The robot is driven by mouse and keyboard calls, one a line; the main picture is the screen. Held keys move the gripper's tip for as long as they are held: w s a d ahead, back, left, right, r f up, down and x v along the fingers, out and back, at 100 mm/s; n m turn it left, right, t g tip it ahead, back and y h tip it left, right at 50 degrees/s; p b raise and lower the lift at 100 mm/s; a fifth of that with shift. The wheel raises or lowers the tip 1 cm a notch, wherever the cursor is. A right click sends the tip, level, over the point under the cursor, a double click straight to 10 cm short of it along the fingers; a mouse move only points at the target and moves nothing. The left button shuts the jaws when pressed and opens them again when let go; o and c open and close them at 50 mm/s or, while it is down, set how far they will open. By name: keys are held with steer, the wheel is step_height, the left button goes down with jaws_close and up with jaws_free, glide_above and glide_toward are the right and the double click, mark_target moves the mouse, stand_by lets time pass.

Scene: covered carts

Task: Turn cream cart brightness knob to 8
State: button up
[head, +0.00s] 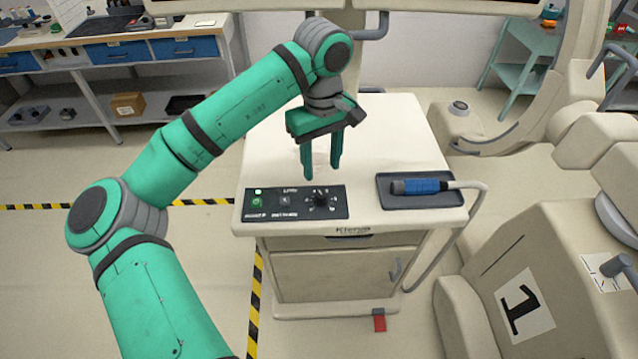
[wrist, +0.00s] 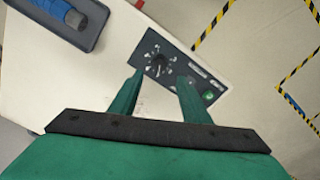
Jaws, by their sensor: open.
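The cream cart (head: 400,140) stands in front of me. A black control panel (head: 270,213) lies at its front left edge, with a black round knob (head: 320,199) on its right part and a green lit button (head: 257,201) at its left. The dial marks are too small to read. My gripper (head: 321,174) is open and empty, pointing down above the cart top, behind the panel and apart from the knob. In the wrist view the knob (wrist: 157,65) lies beyond the fingertips of my gripper (wrist: 160,80), close to the left finger.
A dark tray (head: 385,198) with a blue-handled probe (head: 420,186) and its cable lies on the cart's right side. A beige machine marked 1 (head: 545,275) stands at the right. A workbench (head: 130,50) is at the back left. Striped floor tape (head: 255,310) runs left of the cart.

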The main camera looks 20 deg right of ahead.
mark_target(321, 194)
step_height(321, 194, down, 10)
steer(key=shift+r, duration=0.2)
steer(key=shift+c, duration=0.3)
steer(key=c, duration=1)
